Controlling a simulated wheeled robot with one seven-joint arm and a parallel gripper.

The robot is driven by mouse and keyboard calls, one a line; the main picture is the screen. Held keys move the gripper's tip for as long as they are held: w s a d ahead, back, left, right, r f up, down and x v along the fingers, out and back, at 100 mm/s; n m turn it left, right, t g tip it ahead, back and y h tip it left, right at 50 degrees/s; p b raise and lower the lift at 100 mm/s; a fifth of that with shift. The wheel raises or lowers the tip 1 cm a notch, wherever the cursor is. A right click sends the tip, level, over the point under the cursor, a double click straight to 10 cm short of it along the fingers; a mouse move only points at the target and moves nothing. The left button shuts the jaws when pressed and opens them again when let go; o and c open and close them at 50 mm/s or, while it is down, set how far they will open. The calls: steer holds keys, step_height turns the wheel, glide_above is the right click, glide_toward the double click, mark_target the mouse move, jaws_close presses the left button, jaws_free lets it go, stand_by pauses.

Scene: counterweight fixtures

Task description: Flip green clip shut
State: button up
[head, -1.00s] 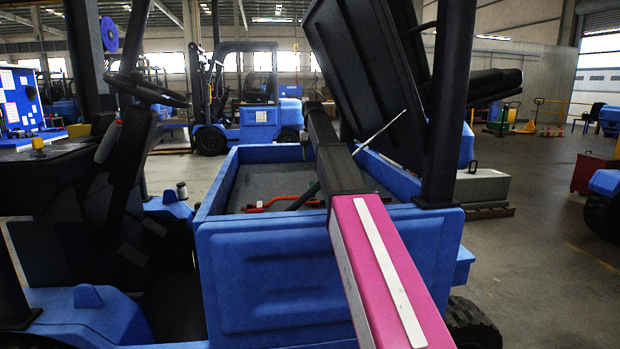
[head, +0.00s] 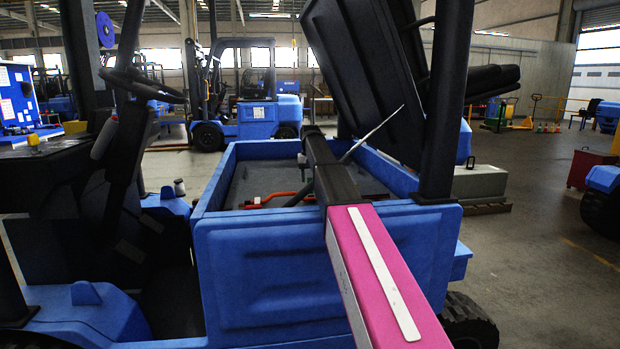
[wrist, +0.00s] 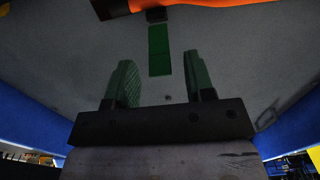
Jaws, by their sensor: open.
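The green clip (wrist: 159,50) shows in the wrist view as a flat green strip on a grey surface, its top end at a dark block by an orange bar (wrist: 205,3). My gripper (wrist: 159,62) is open, with its two green fingers apart on either side of the strip's lower part in the picture. Nothing is between the fingers that I can see them touch; their height above the surface is hard to tell.
The blue bin (head: 325,270) has raised walls around a grey floor. An orange bar (head: 268,199) lies inside it. A black raised cover (head: 365,75) with a thin strut (head: 378,131) stands close to the right of my arm. A black post (head: 447,100) rises at right.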

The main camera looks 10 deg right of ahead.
mark_target(311, 190)
jaws_close()
steer(key=shift+s, duration=0.15)
steer(key=s+t, duration=0.3)
steer(key=t, duration=0.1)
steer(key=s+t, duration=0.1)
steer(key=t, duration=0.2)
steer(key=shift+s+f, duration=0.3)
steer(key=shift+s, duration=0.05)
steer(key=shift+s+f+t, duration=0.2)
steer(key=shift+s+t, duration=0.15)
steer(key=shift+t, duration=0.65)
